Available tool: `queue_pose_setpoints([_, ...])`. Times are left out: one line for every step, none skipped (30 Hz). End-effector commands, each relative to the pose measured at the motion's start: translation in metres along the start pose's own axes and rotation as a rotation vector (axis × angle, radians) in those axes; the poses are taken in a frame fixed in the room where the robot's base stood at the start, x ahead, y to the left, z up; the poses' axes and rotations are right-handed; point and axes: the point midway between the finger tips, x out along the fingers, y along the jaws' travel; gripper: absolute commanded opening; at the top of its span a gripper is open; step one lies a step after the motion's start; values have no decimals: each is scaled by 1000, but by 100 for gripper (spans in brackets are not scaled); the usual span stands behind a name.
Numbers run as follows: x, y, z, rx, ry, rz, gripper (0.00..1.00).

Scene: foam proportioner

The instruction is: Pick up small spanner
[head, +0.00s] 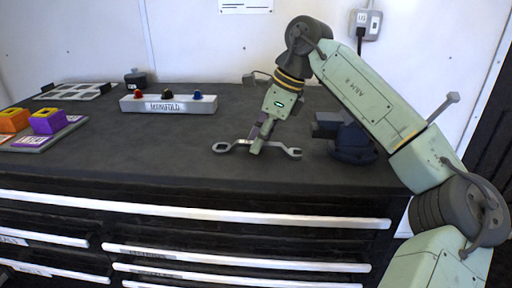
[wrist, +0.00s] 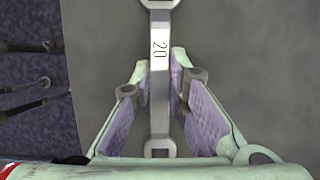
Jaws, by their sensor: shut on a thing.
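A grey metal spanner (head: 230,146) lies crosswise at my gripper (head: 257,146) in the head view, at or just over the dark worktop; I cannot tell whether it touches. In the wrist view the spanner (wrist: 160,92) runs lengthwise between the fingers of my gripper (wrist: 159,72), with a white label reading 20. One end is cut off at the top edge; the other shows near the palm. My gripper is shut on the spanner's shaft. No second spanner shows for comparing size.
A dark blue vise-like block (head: 350,142) stands right of my gripper. A grey manifold box with coloured knobs (head: 168,103) stands behind left. Orange and purple blocks (head: 47,120) sit far left. The worktop (head: 150,155) is clear left of the spanner. Drawers (head: 220,215) lie below.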

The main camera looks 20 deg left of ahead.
Motion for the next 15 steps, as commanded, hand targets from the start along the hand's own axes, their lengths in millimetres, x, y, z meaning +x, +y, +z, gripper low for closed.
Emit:
queue_pose_setpoints([0,0,0,0,0,0,2])
queue_pose_setpoints([0,0,0,0,0,0,0])
queue_pose_setpoints([0,0,0,0,0,0,0])
queue_pose_setpoints([0,0,0,0,0,0,0])
queue_pose_setpoints([0,0,0,0,0,0,0])
queue_pose_setpoints([0,0,0,0,0,0,0])
queue_pose_setpoints([0,0,0,0,0,0,0])
queue_pose_setpoints([0,0,0,0,0,0,0])
queue_pose_setpoints([0,0,0,0,0,0,0])
queue_pose_setpoints([0,0,0,0,0,0,0])
queue_pose_setpoints([0,0,0,-1,0,0,0])
queue_pose_setpoints([0,0,0,-1,0,0,0])
queue_pose_setpoints([0,0,0,-1,0,0,0])
queue_pose_setpoints([0,0,0,-1,0,0,0])
queue_pose_setpoints([0,0,0,-1,0,0,0])
